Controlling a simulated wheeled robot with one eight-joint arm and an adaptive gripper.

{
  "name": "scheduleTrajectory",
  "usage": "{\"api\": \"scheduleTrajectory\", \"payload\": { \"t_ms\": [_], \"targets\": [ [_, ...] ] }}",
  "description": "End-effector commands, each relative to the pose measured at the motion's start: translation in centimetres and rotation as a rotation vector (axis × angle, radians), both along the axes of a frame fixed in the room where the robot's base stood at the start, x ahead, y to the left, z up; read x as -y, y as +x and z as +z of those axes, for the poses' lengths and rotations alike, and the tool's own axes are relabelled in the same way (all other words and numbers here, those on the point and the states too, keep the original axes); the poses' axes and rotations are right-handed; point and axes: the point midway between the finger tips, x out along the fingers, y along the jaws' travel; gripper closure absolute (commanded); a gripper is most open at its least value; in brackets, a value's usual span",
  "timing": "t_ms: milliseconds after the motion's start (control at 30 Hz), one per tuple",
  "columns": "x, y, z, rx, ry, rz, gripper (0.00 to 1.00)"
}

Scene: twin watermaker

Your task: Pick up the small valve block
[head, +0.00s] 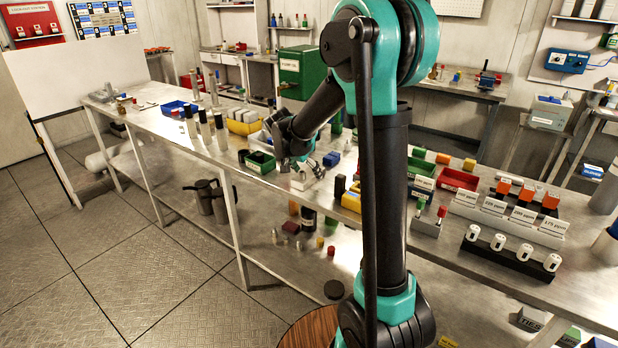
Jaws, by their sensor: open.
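My gripper (293,160) is open, low over the long metal bench at the centre of the head view. Its fingers are small and partly hidden by the wrist. A small pale grey block (304,181) sits on the bench just below and to the right of the fingertips. It may be the small valve block, but it is too small to be sure. I cannot tell whether the fingers touch or straddle it. A blue block (331,159) stands close by on the right.
A green bin (260,163) is left of my gripper, with a yellow bin (243,124) behind. A black block (340,186) stands close on the right. Several bottles (205,127) stand upright further left. A red bin (457,180) and labelled racks fill the bench's right side.

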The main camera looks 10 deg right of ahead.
Motion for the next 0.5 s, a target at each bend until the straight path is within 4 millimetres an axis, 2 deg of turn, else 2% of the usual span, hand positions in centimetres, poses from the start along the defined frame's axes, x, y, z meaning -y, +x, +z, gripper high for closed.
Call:
{"api": "scheduleTrajectory", "payload": {
  "t_ms": [100,333,367,500],
  "targets": [
    [0.38,0.32,-0.84,0.0,0.0,0.0,0.28],
    [0.4,0.37,-0.95,0.0,0.0,0.001,0.28],
    [0.39,0.37,-0.96,0.0,0.0,0.001,0.29],
    [0.39,0.36,-0.95,0.0,0.0,0.001,0.46]
  ]
}}
